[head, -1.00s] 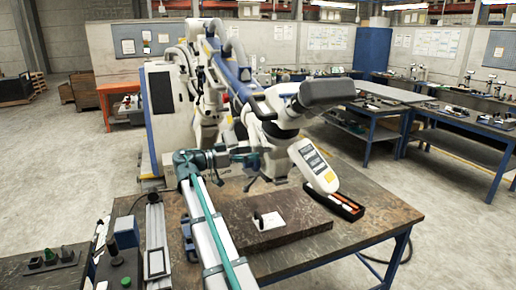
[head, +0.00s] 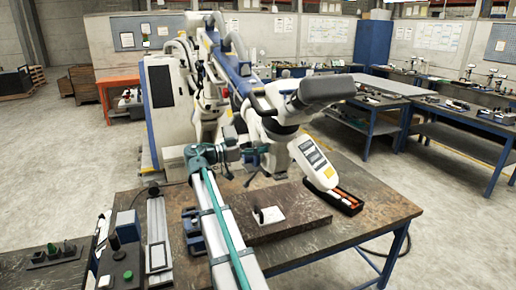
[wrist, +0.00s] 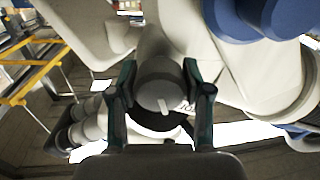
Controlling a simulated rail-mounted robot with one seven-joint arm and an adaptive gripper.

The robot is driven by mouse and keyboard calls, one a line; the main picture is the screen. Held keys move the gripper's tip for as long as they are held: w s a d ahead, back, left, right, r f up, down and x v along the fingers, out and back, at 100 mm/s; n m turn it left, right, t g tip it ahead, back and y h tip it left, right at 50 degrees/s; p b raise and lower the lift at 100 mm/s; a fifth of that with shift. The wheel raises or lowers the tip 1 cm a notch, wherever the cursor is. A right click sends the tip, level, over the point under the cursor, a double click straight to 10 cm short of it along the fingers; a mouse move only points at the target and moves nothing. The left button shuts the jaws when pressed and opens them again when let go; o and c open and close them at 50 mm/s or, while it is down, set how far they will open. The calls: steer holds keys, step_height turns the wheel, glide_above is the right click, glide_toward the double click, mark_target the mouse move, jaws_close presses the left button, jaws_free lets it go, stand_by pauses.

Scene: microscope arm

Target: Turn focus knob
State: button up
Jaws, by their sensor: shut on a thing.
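The microscope head (head: 300,108) hangs from its white and blue arm above the table. Its focus knob (wrist: 158,98) is a round grey knob with a white mark on its face, seen end-on in the wrist view. My gripper (wrist: 160,80) has one teal finger on each side of the knob and is shut on it. In the head view my gripper (head: 262,149) reaches the left side of the microscope head from the left. The knob is too small and too covered to make out there.
Below are a wooden table (head: 380,212) with a dark slab (head: 300,222) bearing a small white card (head: 268,215), and a black tray (head: 346,200) with orange items. A handset-like panel (head: 314,162) hangs close right of my gripper.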

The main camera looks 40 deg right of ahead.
steer(key=shift+n+b, duration=0.5)
steer(key=shift+n, duration=0.3)
steer(key=o, duration=1.2)
steer(key=shift+c, duration=0.2)
steer(key=v, duration=1.2)
steer(key=shift+r, duration=0.1)
